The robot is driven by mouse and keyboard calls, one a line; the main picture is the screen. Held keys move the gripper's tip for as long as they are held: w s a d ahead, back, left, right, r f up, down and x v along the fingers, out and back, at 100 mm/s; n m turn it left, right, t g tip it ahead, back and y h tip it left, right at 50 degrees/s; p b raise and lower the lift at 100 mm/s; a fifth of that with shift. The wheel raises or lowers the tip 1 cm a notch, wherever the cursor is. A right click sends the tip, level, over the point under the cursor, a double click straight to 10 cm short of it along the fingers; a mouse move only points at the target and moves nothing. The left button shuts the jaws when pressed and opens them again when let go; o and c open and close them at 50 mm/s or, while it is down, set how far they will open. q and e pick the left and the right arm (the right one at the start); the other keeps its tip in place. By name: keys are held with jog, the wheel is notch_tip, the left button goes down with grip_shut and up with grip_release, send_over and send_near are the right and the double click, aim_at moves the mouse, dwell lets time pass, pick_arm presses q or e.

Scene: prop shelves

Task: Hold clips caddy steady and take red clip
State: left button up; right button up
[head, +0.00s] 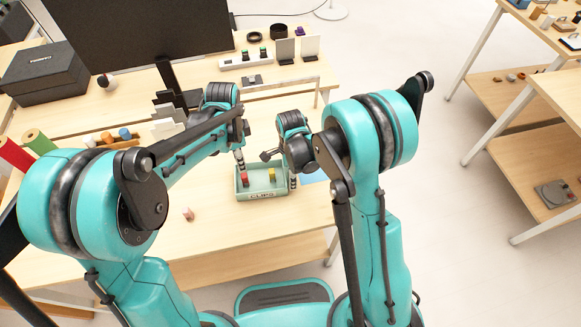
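The clips caddy (263,195) is a small green open tray with lettering on its front, standing on the wooden table. A red clip (245,179) is in its left part and a yellow clip (272,176) in its right part. My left gripper (240,163) points down at the caddy's back left, just above the red clip. Contact with the clip cannot be made out. My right gripper (292,181) is down at the caddy's right wall, touching or very near it. The finger gaps of both grippers are too small to tell.
A monitor (140,35), a black box (45,75) and a power strip (245,60) stand at the back. Wooden pegs (120,138) lie in a holder at left. A small pinkish piece (188,214) lies left of the caddy. The table in front of the caddy is clear.

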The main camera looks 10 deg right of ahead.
jog(key=shift+f, duration=0.1)
jog(key=c, duration=1.4)
jog(key=o, duration=1.1)
jog(key=shift+o, duration=0.2)
jog(key=shift+c, duration=0.3)
jog(key=c, duration=0.8)
jog(key=shift+c, duration=0.2)
